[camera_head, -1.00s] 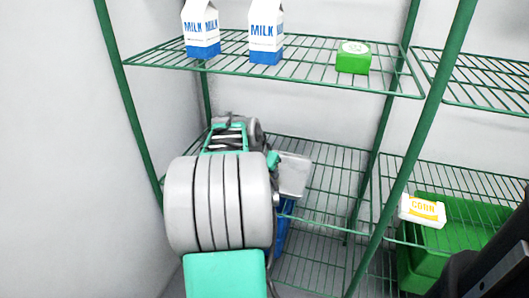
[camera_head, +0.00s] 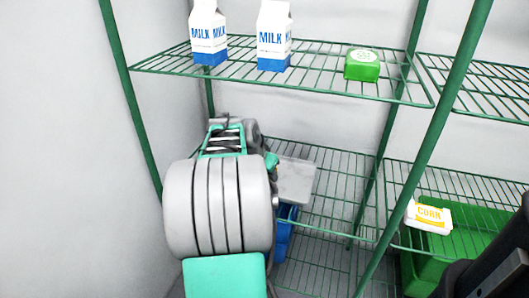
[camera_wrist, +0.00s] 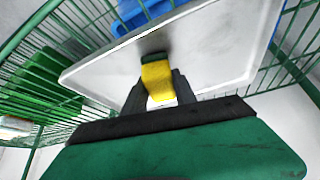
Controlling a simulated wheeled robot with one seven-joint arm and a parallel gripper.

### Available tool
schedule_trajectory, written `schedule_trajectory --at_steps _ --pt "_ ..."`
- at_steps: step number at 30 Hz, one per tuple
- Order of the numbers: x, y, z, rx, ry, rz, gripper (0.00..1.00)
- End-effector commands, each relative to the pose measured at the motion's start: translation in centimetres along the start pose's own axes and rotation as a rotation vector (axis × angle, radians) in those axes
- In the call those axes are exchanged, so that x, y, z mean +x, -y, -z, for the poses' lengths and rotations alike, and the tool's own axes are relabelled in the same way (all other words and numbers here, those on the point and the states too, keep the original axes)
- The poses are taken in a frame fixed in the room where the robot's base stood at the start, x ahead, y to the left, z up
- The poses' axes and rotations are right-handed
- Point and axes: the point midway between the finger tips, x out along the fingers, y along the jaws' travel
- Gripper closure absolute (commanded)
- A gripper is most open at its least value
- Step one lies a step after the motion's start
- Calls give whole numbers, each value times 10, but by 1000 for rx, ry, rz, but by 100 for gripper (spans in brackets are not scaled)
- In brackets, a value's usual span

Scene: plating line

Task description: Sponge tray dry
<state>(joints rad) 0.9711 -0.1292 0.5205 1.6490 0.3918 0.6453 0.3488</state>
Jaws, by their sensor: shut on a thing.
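In the wrist view my gripper (camera_wrist: 158,97) is shut on a yellow sponge (camera_wrist: 157,80) with a dark green end. The sponge is against or just over the surface of a pale grey tray (camera_wrist: 215,45); I cannot tell whether they touch. A dark smudge shows on the tray beside the sponge's green end. In the head view part of the tray (camera_head: 296,181) shows to the right of my arm, at the lower shelf. My arm hides the gripper and the sponge there.
Two milk cartons (camera_head: 209,35) (camera_head: 273,38) and a green box (camera_head: 362,65) stand on the upper wire shelf (camera_head: 320,84). A corn package (camera_head: 428,216) is by a green crate (camera_head: 470,222) at right. A blue object (camera_head: 284,232) is below the tray. A green post (camera_head: 432,130) stands right.

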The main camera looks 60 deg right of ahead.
Motion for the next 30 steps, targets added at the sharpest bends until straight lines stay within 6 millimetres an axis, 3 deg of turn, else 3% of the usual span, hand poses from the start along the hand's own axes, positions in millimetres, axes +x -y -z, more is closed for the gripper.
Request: schedule_trajectory --at_steps 1,18,30 --pt "-14 3 9 0 -8 7 100" --pt "-59 8 30 -12 -8 14 100" --pt "-63 9 31 -14 -8 14 100"
